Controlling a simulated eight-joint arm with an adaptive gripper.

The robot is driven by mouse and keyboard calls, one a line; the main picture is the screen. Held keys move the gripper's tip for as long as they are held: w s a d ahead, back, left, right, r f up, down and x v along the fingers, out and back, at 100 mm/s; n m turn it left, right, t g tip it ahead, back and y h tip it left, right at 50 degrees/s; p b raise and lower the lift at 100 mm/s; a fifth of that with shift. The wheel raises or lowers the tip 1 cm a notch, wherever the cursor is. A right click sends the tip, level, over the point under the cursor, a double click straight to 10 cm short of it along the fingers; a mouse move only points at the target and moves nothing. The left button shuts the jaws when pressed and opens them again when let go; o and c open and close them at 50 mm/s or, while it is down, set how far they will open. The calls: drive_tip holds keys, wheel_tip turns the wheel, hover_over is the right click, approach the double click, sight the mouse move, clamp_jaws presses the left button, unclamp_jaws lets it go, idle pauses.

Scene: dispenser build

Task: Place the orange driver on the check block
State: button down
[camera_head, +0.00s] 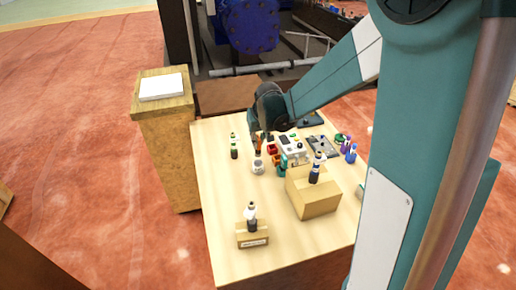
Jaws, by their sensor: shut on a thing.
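My gripper (259,139) is over the far left part of the wooden table, fingers pointing down. It is shut on a small upright item with a dark and orange-brown body, which looks like the orange driver (258,149). The arm hides its upper part. I cannot tell whether its lower end touches the table. The check block is hard to identify at this size. A small tan block (253,239) with a label on its front stands at the near left of the table, with a dark and white bottle (252,219) on or behind it.
A cardboard box (317,203) with a bottle (315,171) stands at mid-table. Near the gripper are a red item (272,149), a silver cup (258,167), a green bottle (234,150) and a white device (295,153). Blue bottles (351,154) stand right.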

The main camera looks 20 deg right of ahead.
drive_tip(key=shift+f, duration=2.1)
drive_tip(key=shift+f, duration=0.15)
drive_tip(key=c, duration=2.4)
unclamp_jaws()
drive_tip(key=shift+r, duration=0.2)
drive_tip(key=shift+v, duration=5.95)
drive_tip(key=shift+s+r, duration=0.1)
drive_tip(key=shift+s, duration=0.05)
